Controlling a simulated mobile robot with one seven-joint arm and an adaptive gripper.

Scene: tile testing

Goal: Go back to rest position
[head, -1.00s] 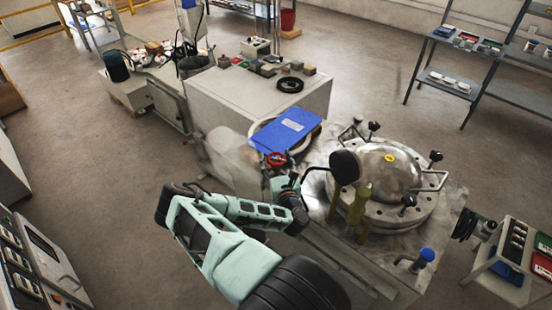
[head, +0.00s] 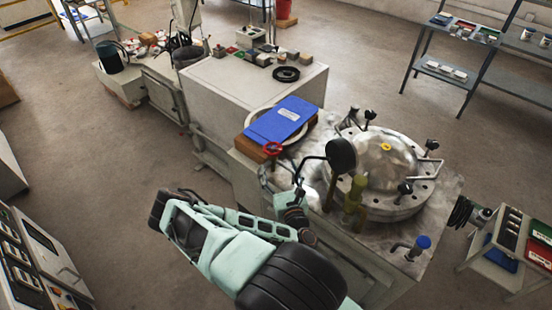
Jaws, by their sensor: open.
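My pale green and black arm reaches up from the bottom of the head view and bends at an elbow on the left. Its far end with my gripper (head: 290,197) is beside the near left edge of the metal machine top (head: 430,210). The gripper is small in the picture and its fingers are hard to make out. It is open, and I see nothing held in it.
A domed steel vessel (head: 385,165) with a black round gauge (head: 341,155) stands on the machine. A control console (head: 40,265) is at lower left. Open floor (head: 110,200) lies left of the arm.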

